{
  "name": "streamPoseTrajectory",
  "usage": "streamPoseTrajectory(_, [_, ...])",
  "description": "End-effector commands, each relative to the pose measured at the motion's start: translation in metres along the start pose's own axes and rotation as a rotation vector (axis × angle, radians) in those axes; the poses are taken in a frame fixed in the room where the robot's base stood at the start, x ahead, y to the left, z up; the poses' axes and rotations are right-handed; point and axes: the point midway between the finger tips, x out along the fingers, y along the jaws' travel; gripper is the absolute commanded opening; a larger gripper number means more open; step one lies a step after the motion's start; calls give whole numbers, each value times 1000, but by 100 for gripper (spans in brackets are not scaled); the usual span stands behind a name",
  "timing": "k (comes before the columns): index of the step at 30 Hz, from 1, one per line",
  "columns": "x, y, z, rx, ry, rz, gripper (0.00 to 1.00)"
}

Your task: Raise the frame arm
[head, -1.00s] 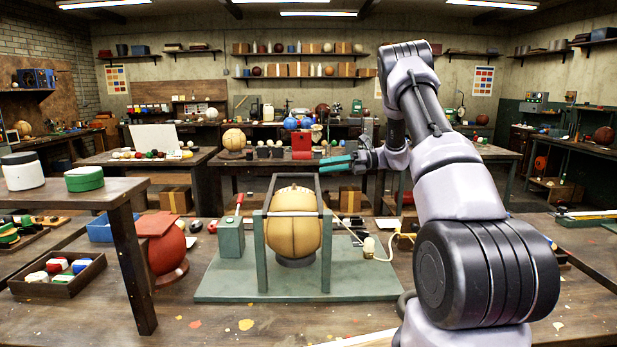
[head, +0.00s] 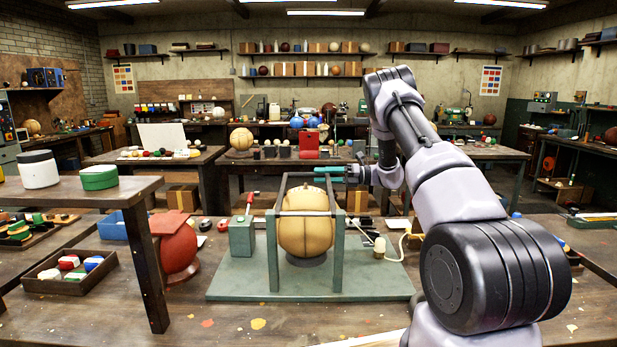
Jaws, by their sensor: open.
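A tan stitched leather ball (head: 305,235) sits on a dark round base on a green board (head: 235,287). A grey-green frame (head: 273,255) stands around the ball, with two front posts, a crossbar in front of the ball and side bars reaching to a rear top bar. My gripper (head: 330,174) is at the upper right of this frame in the picture, its teal fingers open and pointing left. The fingertips overlap the frame's rear right corner in view; I cannot tell whether they touch it. Nothing shows between the fingers.
A green box (head: 242,237) with a red-handled lever (head: 250,202) stands left of the frame. A red ball (head: 178,248) stands beside a raised shelf (head: 100,192) at left. A tray of small balls (head: 70,285) lies below the shelf. A small pale bottle (head: 379,248) with tubing is at right.

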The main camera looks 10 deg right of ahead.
Motion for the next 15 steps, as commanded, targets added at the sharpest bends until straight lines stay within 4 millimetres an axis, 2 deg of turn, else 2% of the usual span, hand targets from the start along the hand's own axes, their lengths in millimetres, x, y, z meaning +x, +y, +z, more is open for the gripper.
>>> streamPoseTrajectory(1, [11, 0, -1, 1, 3, 1, 53])
streamPoseTrajectory(6, [35, 0, 0, 1, 2, 0, 53])
streamPoseTrajectory(15, [48, 0, 0, 0, -1, 0, 53])
